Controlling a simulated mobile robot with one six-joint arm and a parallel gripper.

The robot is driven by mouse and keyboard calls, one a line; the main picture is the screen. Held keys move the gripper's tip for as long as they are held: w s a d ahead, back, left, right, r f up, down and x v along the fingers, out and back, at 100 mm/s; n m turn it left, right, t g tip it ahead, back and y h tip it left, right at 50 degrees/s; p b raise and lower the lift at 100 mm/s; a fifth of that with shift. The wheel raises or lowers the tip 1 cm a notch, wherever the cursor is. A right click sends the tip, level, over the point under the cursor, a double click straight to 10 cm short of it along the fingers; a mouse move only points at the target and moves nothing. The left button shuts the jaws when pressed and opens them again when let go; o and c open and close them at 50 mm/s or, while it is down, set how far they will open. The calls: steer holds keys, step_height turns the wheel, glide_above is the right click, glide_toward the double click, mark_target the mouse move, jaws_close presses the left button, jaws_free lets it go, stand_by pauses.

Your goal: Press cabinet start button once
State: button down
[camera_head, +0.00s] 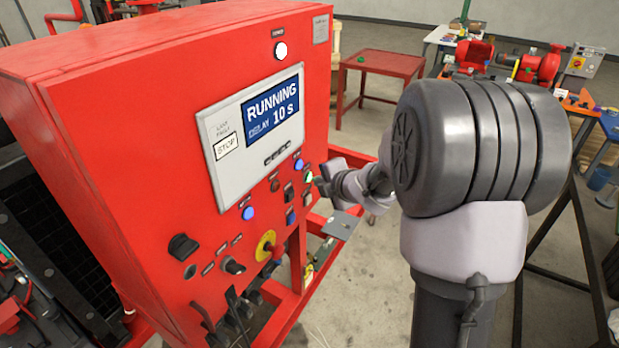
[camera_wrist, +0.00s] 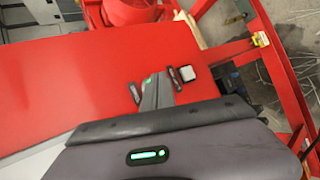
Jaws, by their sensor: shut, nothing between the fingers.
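The red control cabinet (camera_head: 150,120) fills the left of the head view. Its display (camera_head: 271,106) reads "RUNNING" and "10 s". A small green-lit button (camera_head: 309,177) is at the right of the cabinet's lower button rows; I cannot read its label. My gripper (camera_head: 319,184) is shut and empty, with its tips close to this green button. I cannot tell whether they touch it. In the wrist view the grey fingers (camera_wrist: 156,92) reach toward the red panel (camera_wrist: 70,90), and the spot in front of the tips is partly hidden.
Blue-lit buttons (camera_head: 248,213), a yellow-backed rotary switch (camera_head: 267,246) and black knobs (camera_head: 183,246) share the panel. A white lamp (camera_head: 280,50) is lit near its top. A red table (camera_head: 385,62) stands behind. Red frame rails run below the cabinet.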

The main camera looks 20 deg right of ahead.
steer(key=shift+s+d, duration=0.25)
steer(key=shift+s, duration=0.05)
steer(key=s+d, duration=0.1)
steer(key=s, duration=0.1)
steer(key=s+d, duration=0.2)
stand_by(0.5)
stand_by(0.5)
steer(key=s+a+f+m+g+b, duration=0.3)
steer(key=s+a+f+m+b, duration=0.1)
steer(key=s+a+m+b, duration=0.4)
steer(key=s+a+f+m+g+y+b, duration=0.1)
steer(key=s+a+f+m+b, duration=0.3)
steer(key=s+a+m+b, duration=0.4)
steer(key=s+a+m+g, duration=0.1)
steer(key=s+a+m, duration=0.4)
steer(key=s, duration=0.8)
steer(key=shift+m+g, duration=0.4)
steer(key=shift+m, duration=1.4)
